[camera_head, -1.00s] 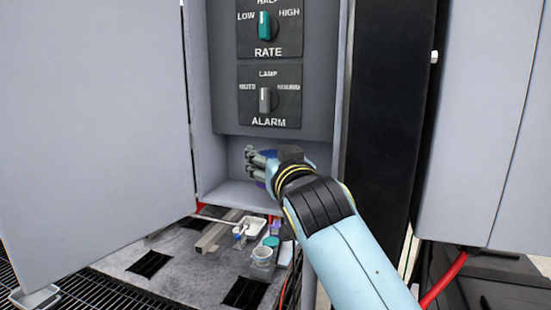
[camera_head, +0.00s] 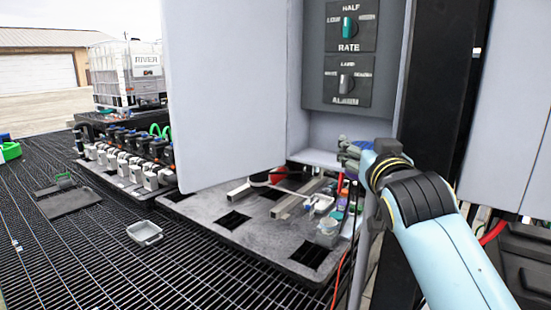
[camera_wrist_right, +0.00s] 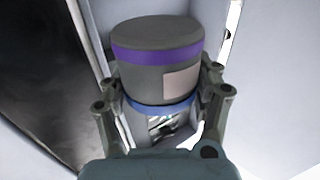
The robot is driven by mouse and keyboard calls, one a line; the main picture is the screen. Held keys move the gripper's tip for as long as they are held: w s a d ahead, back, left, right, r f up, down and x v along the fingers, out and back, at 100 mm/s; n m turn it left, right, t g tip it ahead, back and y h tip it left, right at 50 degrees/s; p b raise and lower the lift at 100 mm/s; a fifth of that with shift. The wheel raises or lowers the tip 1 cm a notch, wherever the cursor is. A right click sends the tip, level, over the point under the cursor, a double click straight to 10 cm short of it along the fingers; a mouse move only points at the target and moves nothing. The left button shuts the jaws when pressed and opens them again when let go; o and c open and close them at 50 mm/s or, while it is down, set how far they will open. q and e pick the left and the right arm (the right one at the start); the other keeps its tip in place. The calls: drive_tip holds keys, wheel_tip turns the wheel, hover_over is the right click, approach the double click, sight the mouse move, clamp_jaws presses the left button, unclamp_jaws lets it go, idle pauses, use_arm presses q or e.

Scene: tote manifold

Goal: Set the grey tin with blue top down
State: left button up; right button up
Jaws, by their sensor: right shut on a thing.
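In the right wrist view a grey tin (camera_wrist_right: 155,45) with a purple band near one end and a blue rim at the other sits between the fingers of my right gripper (camera_wrist_right: 160,92). The fingers are shut on its sides. In the head view my right gripper (camera_head: 350,155) is at the lower right edge of the open cabinet, in front of its bottom shelf. I cannot make out the tin clearly there. My left gripper is not in view.
An open cabinet door (camera_head: 225,100) stands left of the dials. Below, a grey platform (camera_head: 215,222) holds small containers, including a grey cup (camera_head: 327,229), near its right side. A grey tray (camera_head: 144,233) lies on the black grating, which has free room at the left.

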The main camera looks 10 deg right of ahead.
drive_tip(key=s+d+f+n+y+b, duration=0.1)
drive_tip(key=s+f+b, duration=0.3)
drive_tip(key=f+b, duration=0.4)
drive_tip(key=s+d+f+n+y+b, duration=0.1)
drive_tip(key=s+f+b, duration=0.3)
drive_tip(key=f+b, duration=0.4)
wheel_tip(320, 180, down, 7)
drive_tip(key=shift+s+d+f+y, duration=0.15)
drive_tip(key=shift+s+d+y, duration=0.15)
drive_tip(key=shift+d+y, duration=0.4)
drive_tip(key=s+a+f+n+y+b, duration=0.1)
drive_tip(key=s+y+b, duration=0.1)
drive_tip(key=s+a+f+n+y+b, duration=0.1)
drive_tip(key=a+f+b, duration=0.1)
drive_tip(key=b, duration=0.1)
drive_tip(key=s+a+f+n+y+b, duration=0.1)
drive_tip(key=s+y+b, duration=0.1)
drive_tip(key=shift+s+a+f+n+g+y, duration=0.2)
drive_tip(key=shift+s+f+n+g+y, duration=0.1)
drive_tip(key=shift+s+n+g, duration=0.1)
drive_tip(key=s+a+r+n+y, duration=0.1)
drive_tip(key=a+r, duration=0.1)
drive_tip(key=s+a+r+n+g+y, duration=0.1)
drive_tip(key=r+y, duration=0.1)
drive_tip(key=shift+s+a+b, duration=0.2)
drive_tip(key=shift+a+b, duration=0.15)
